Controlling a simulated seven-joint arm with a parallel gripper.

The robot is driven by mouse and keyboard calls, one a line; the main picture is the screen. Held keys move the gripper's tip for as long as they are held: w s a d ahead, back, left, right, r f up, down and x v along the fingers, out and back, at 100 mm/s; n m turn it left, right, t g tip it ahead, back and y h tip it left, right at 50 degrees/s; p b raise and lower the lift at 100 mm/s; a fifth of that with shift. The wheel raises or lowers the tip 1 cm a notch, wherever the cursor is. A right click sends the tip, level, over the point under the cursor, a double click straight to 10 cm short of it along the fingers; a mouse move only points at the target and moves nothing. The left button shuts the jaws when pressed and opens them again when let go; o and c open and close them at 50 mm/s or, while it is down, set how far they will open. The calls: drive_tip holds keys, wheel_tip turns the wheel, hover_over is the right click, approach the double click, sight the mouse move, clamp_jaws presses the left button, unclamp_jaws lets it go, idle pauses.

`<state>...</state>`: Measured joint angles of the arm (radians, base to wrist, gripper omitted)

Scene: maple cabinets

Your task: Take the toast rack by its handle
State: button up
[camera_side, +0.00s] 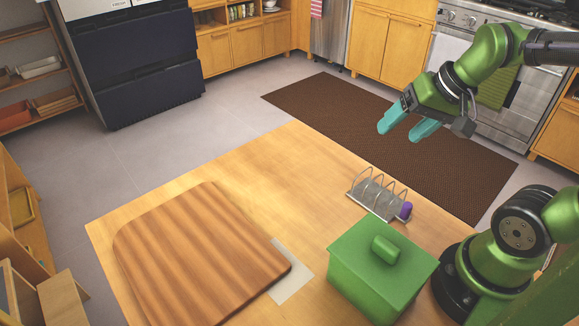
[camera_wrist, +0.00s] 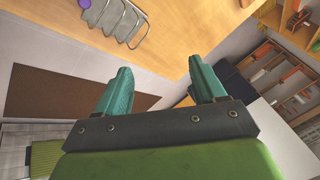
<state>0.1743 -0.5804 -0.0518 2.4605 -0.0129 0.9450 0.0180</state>
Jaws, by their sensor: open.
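The toast rack (camera_side: 377,195) is a grey metal tray with several wire loops, standing on the wooden table near its far edge. A purple handle (camera_side: 405,210) sticks up at its right end. In the wrist view the rack (camera_wrist: 118,20) is at the top left, and its purple handle (camera_wrist: 85,3) is partly cut off by the frame's top edge. My gripper (camera_side: 408,128) has teal fingers and hangs in the air above and beyond the rack, apart from it. In the wrist view my gripper (camera_wrist: 160,82) is open, with nothing between the fingers.
A green lidded box (camera_side: 380,270) stands on the table in front of the rack, near my base. A large striped wooden board (camera_side: 200,250) lies to the left, over a pale sheet (camera_side: 292,272). The table top (camera_side: 290,170) left of the rack is clear.

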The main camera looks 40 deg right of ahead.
sight(405, 204)
drive_tip(key=s+d+f+m+g+y, duration=0.1)
drive_tip(key=s+d+f+m+g, duration=0.15)
drive_tip(key=d+m, duration=0.3)
drive_tip(key=s+d+f+m+g+y, duration=0.1)
drive_tip(key=s+d+f+m+g, duration=0.15)
drive_tip(key=d+m, duration=0.3)
drive_tip(key=shift+m+y, duration=0.6)
drive_tip(key=shift+m, duration=0.3)
drive_tip(key=x, duration=0.5)
drive_tip(key=a+x, duration=0.1)
drive_tip(key=x, duration=1.1)
drive_tip(key=shift+w+a, duration=0.15)
drive_tip(key=shift+a, duration=0.15)
drive_tip(key=shift+r, duration=0.1)
drive_tip(key=shift+c, duration=0.2)
drive_tip(key=c, duration=1.2)
